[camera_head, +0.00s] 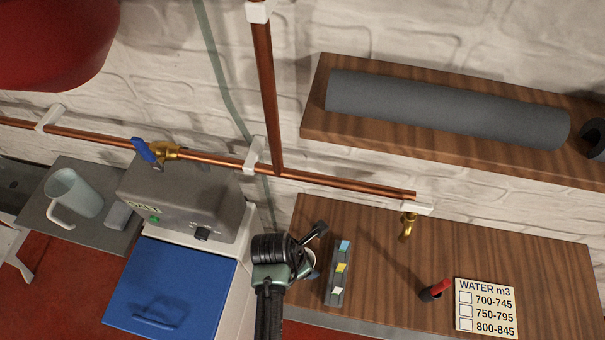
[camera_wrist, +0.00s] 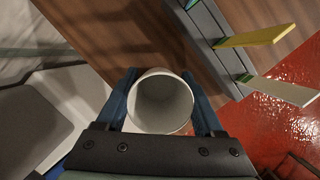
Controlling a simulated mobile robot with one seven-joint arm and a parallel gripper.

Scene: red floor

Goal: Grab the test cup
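The test cup is a pale grey, round, open cup (camera_wrist: 160,103) seen from above its rim in the wrist view. It sits between the two blue fingers of my gripper (camera_wrist: 160,85). The fingers lie against both sides of the cup with no clear gap, so my gripper looks shut on it. In the head view my gripper (camera_head: 288,258) is at the left end of the wooden worktop (camera_head: 385,255) and hides most of the cup. Whether the cup still touches the worktop cannot be told.
A grey holder with coloured strips (camera_head: 339,275) stands just right of my gripper. A red-handled item (camera_head: 436,290) and a WATER card (camera_head: 486,308) lie farther right. A brass tap (camera_head: 407,227) hangs above. A jug (camera_head: 75,195) and grey machine (camera_head: 180,200) are left.

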